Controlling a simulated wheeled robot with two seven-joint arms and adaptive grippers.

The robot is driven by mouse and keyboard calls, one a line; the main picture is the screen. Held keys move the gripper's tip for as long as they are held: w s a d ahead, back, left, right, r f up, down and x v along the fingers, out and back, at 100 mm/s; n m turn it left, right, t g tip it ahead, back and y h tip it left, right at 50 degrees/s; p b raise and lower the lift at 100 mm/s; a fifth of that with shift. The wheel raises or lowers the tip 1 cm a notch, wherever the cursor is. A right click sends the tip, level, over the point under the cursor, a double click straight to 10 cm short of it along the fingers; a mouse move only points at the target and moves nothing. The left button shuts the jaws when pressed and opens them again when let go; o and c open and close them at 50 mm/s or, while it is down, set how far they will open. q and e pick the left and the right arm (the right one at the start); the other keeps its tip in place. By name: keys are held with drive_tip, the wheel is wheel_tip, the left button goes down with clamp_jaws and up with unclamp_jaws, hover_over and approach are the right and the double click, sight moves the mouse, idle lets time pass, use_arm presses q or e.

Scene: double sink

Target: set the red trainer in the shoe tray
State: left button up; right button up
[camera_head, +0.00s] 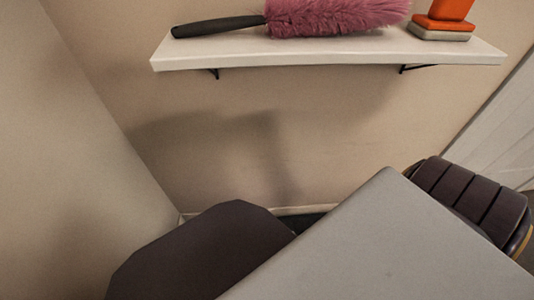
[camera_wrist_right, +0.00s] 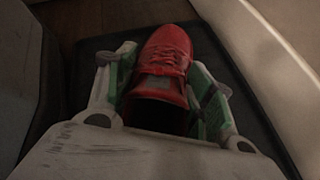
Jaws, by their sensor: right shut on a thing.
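The red trainer (camera_wrist_right: 168,50) is in the right wrist view, toe pointing to the top of the picture, its dark opening toward my palm. My right gripper (camera_wrist_right: 160,72) is shut on it, with one green-padded finger on each side. The shoe tray (camera_wrist_right: 236,88), dark and flat with a low rim, lies beneath and around the trainer in that view. I cannot tell whether the sole touches the tray.
A white wall shelf (camera_head: 330,53) in the head view holds a pink duster (camera_head: 325,14) with a dark handle and an orange and grey object (camera_head: 442,22). A pale wall or panel (camera_wrist_right: 265,45) runs along the right of the tray. Brown floor shows at the top left.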

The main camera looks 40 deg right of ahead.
drive_tip(key=shift+w+f, duration=0.1)
drive_tip(key=shift+f, duration=0.45)
idle(0.8)
drive_tip(key=o, duration=1.6)
drive_tip(key=shift+d, duration=0.1)
drive_tip(key=shift+f, duration=0.1)
drive_tip(key=shift+s+d, duration=0.1)
drive_tip(key=shift+s, duration=0.1)
drive_tip(key=v, duration=1.1)
drive_tip(key=shift+s+r, duration=0.25)
drive_tip(key=shift+r, duration=0.05)
drive_tip(key=shift+d, duration=0.1)
